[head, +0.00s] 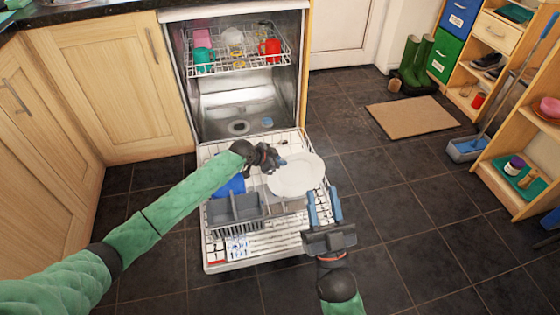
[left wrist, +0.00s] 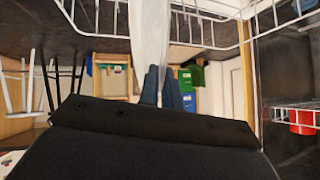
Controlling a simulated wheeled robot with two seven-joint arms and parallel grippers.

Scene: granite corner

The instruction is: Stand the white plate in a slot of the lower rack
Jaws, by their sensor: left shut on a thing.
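The white plate (head: 298,177) is in my left gripper (head: 279,162), over the right side of the lower rack. In the left wrist view the plate (left wrist: 150,35) shows edge-on at the blue fingers (left wrist: 163,88), with white rack wires on both sides. I cannot tell whether its lower edge touches the rack. The lower rack (head: 285,243) is pulled out over the open dishwasher door, its slots partly hidden by my left arm and the plate. My right gripper (head: 323,205) is open and empty, just below the plate in the picture, near the rack's right edge.
A grey cutlery basket (head: 236,211) and a blue item (head: 231,186) sit in the lower rack. The upper rack (head: 240,62) holds a red mug (head: 270,49), a teal cup (head: 203,60) and other dishes. Floor to the right is clear up to the doormat (head: 412,117).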

